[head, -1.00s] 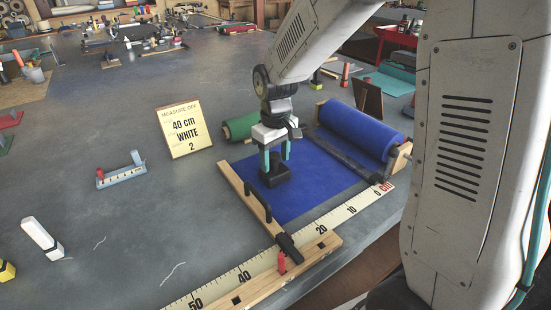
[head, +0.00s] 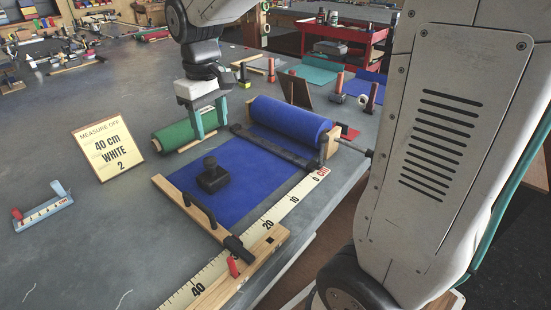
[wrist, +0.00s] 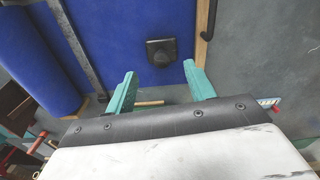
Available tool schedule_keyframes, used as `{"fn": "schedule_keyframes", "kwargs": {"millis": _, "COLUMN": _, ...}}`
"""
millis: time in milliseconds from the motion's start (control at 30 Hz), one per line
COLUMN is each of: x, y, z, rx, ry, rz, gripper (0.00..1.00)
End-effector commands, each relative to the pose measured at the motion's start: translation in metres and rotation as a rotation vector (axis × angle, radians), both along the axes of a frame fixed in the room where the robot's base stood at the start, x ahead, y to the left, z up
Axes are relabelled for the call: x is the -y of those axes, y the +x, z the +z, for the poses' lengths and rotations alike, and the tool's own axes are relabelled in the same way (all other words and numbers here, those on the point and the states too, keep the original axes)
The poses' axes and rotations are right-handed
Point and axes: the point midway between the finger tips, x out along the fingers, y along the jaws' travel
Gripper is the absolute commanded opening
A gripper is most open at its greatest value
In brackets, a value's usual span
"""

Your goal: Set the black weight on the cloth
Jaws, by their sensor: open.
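The black weight (head: 212,174), a square block with a knob, stands upright on the blue cloth (head: 247,177), nearer its left end. In the wrist view the weight (wrist: 160,53) sits on the cloth (wrist: 130,28) beyond my fingertips and apart from them. My gripper (head: 209,121) has teal fingers and is open and empty. It is above the far edge of the cloth, near the green roll, away from the weight. In the wrist view my gripper's fingers (wrist: 158,82) are spread with nothing between them.
A blue roll (head: 290,122) in a wooden holder feeds the cloth. A dark bar (head: 275,148) crosses the cloth beside it. A wooden bar with a black handle (head: 203,213) lies along the left end. A green roll (head: 180,136), a sign (head: 106,149) and a ruler (head: 270,218) surround it.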

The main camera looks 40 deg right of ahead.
Motion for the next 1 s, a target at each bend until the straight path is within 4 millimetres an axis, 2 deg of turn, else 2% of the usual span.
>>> {"fn": "schedule_keyframes", "kwargs": {"millis": 100, "x": 0.007, "y": -0.051, "z": 0.02, "rx": 0.027, "ry": 0.002, "rz": -0.06, "gripper": 0.54}}
{"fn": "schedule_keyframes", "kwargs": {"millis": 233, "x": 0.015, "y": -0.11, "z": 0.029, "rx": 0.051, "ry": 0.005, "rz": -0.135, "gripper": 0.54}}
{"fn": "schedule_keyframes", "kwargs": {"millis": 400, "x": 0.022, "y": -0.179, "z": 0.025, "rx": 0.079, "ry": 0.011, "rz": -0.227, "gripper": 0.54}}
{"fn": "schedule_keyframes", "kwargs": {"millis": 500, "x": 0.024, "y": -0.209, "z": 0.018, "rx": 0.09, "ry": 0.013, "rz": -0.268, "gripper": 0.54}}
{"fn": "schedule_keyframes", "kwargs": {"millis": 600, "x": 0.025, "y": -0.227, "z": 0.012, "rx": 0.098, "ry": 0.015, "rz": -0.297, "gripper": 0.54}}
{"fn": "schedule_keyframes", "kwargs": {"millis": 700, "x": 0.026, "y": -0.237, "z": 0.008, "rx": 0.101, "ry": 0.016, "rz": -0.312, "gripper": 0.54}}
{"fn": "schedule_keyframes", "kwargs": {"millis": 1000, "x": 0.026, "y": -0.239, "z": 0.007, "rx": 0.101, "ry": 0.016, "rz": -0.316, "gripper": 0.54}}
